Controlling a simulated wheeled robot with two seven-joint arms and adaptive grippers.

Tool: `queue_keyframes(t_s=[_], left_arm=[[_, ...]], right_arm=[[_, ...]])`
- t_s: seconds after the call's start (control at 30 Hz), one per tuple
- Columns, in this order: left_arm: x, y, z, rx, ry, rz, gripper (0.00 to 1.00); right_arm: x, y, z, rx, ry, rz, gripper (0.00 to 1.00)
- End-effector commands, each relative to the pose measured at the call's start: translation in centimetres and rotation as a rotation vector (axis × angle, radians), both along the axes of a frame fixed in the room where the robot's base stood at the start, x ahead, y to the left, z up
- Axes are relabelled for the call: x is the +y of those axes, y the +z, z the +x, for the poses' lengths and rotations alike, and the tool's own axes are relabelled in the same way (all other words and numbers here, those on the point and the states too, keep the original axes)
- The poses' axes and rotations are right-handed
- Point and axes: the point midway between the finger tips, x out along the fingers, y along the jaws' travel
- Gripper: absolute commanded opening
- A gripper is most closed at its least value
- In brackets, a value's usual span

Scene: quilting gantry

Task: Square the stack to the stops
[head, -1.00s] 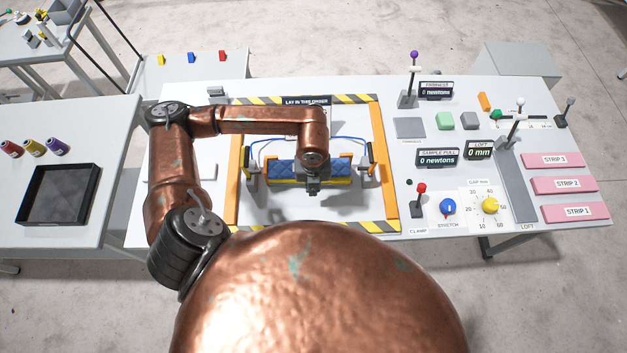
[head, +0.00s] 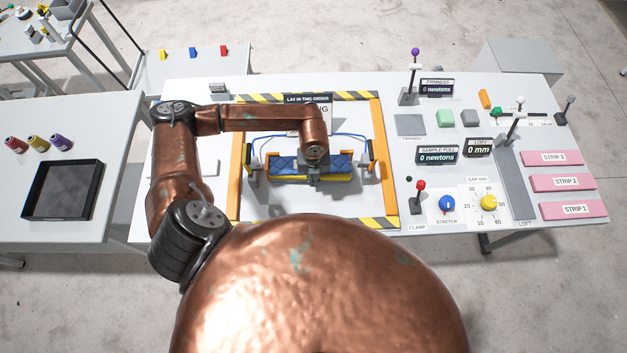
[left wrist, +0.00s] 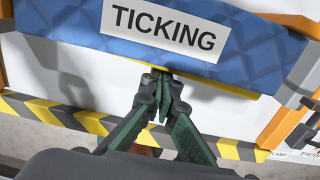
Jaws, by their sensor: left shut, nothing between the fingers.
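The stack (head: 341,166) lies in the middle of the gantry frame. Its top is blue quilted cloth (left wrist: 75,22) with a white TICKING label (left wrist: 165,27), and a thin yellow layer (left wrist: 235,90) shows under its near edge. My left gripper (head: 313,181) is at the middle of that near edge. In the left wrist view its green fingers (left wrist: 160,100) are shut and empty, with the tips at or just short of the edge; I cannot tell if they touch. My forearm hides part of the stack in the head view. I cannot make out the stops clearly. My right gripper is not in view.
Orange side rails (head: 385,185) and striped bars (head: 350,223) bound the frame. Black-and-orange uprights stand at both ends of the stack. A red-knobbed clamp lever (head: 418,198), dials and pink strips (head: 563,184) are on the right. Bare white surface lies between stack and front bar.

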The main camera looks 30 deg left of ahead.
Motion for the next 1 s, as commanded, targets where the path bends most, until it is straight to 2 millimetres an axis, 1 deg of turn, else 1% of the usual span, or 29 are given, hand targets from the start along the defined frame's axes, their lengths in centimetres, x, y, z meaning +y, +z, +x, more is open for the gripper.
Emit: queue_keyframes(t_s=[0.1, 0.2, 0.53, 0.67, 0.83, 0.87, 0.9, 1.0], left_arm=[[0.5, -0.3, 0.8, -0.002, 0.003, 0.000, 0.00], [0.8, -0.2, 1.4, -0.001, 0.002, 0.000, 0.00], [0.9, 0.0, 1.5, -0.004, 0.002, 0.003, 0.00], [0.2, 0.1, 0.8, -0.003, -0.003, 0.002, 0.00], [-2.0, 0.1, -1.0, 0.002, -0.015, -0.005, 0.00], [-2.1, 0.6, -0.9, -0.003, -0.013, -0.003, 0.00], [-1.9, 1.6, -0.7, -0.006, -0.012, -0.001, 0.00], [-1.9, 3.9, -0.8, -0.004, -0.013, -0.001, 0.00]], right_arm=[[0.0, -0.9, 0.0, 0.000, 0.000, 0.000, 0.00], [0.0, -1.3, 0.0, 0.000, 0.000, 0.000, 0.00], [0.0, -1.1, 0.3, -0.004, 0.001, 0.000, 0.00], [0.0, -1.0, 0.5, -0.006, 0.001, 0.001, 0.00], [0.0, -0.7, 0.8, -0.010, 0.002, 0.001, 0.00], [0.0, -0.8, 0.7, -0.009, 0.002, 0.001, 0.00], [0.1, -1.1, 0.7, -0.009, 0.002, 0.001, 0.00], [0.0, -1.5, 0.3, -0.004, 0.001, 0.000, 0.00]])
